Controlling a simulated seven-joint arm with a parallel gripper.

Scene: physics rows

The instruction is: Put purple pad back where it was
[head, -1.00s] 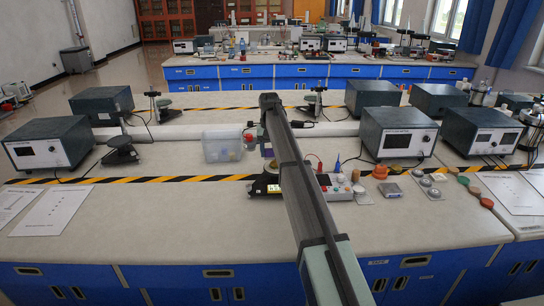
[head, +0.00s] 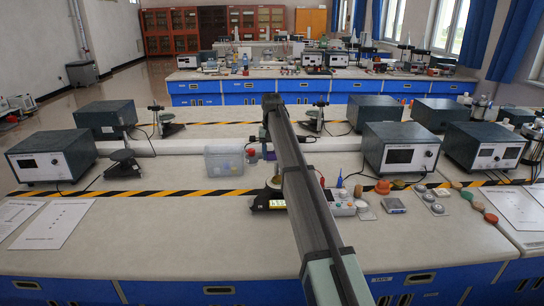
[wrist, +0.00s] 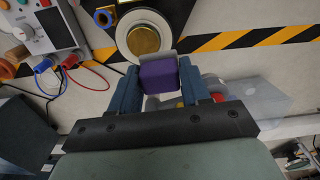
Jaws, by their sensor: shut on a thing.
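The purple pad (wrist: 159,76) is a small block held between the two fingers of my gripper (wrist: 158,88) in the wrist view. My gripper is shut on it. In the head view my gripper (head: 262,150) is mostly hidden behind my own arm, near the right side of a clear plastic bin (head: 224,163). The bin also shows in the wrist view (wrist: 262,104), below and right of the pad, with red and yellow things by the fingers. A scale (head: 268,205) with a round pan stands nearer the front; in the wrist view a brass disc (wrist: 144,40) rests on its pan, just beyond the pad.
A control box (head: 340,203) with red and blue leads is right of the scale. Orange (head: 383,187) and other small pieces lie further right. Grey instrument boxes (head: 400,149) stand on both sides. Striped tape (head: 130,193) crosses the bench.

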